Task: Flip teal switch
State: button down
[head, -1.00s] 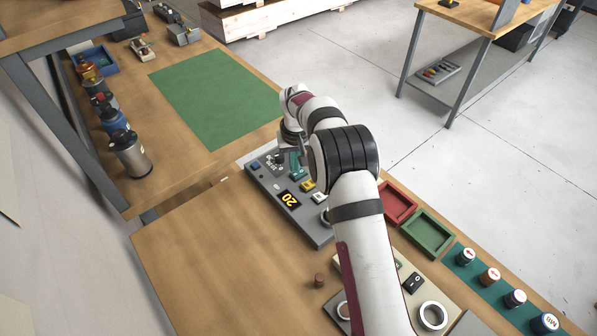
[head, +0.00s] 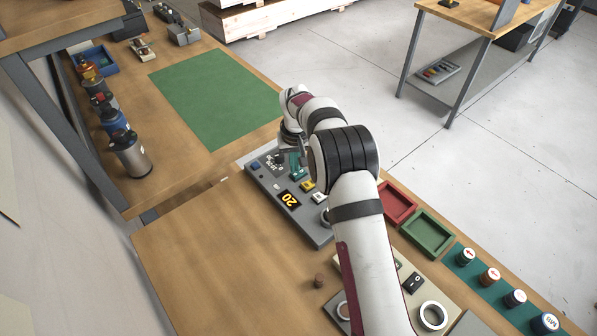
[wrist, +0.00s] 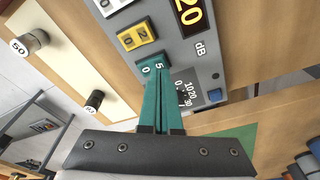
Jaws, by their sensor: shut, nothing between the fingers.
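The teal switch (wrist: 152,61) is a small rocker marked 0 and 5 on the grey panel (head: 316,232). In the wrist view it sits between a yellow switch (wrist: 137,35) and a dial printed with numbers (wrist: 188,92). My gripper (wrist: 160,80) is shut and empty, its two long teal fingers side by side. Its tips overlap the lower edge of the teal switch in the wrist view; I cannot tell whether they touch it. In the head view my arm stands over the panel, and the teal parts there are small and partly hidden.
The panel also has a yellow-lit display (head: 289,199) and a blue button (head: 255,166). Red (head: 397,203) and green (head: 428,233) trays lie to the right of my arm. A green mat (head: 215,98) lies on the far table. The bench left of the panel is largely clear.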

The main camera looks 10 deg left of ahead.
aim_at(295, 175)
jog(key=shift+f, duration=0.8)
jog(key=shift+r, duration=3.55)
jog(key=s+d+r+m+g, duration=0.1)
jog(key=s+d+r+m, duration=0.1)
jog(key=s+d+r, duration=0.5)
jog(key=s+d+r+m, duration=0.2)
jog(key=s+r, duration=0.4)
jog(key=s, duration=0.3)
jog(key=s+d+f+m, duration=0.1)
jog(key=s+d+m, duration=0.1)
jog(key=s, duration=1)
jog(key=s+d+f+m+g+y, duration=0.1)
jog(key=s+d+m, duration=0.1)
jog(key=s, duration=1)
jog(key=shift+s+d+f+m, duration=0.2)
jog(key=shift+s+f+m, duration=0.1)
jog(key=shift+s, duration=0.05)
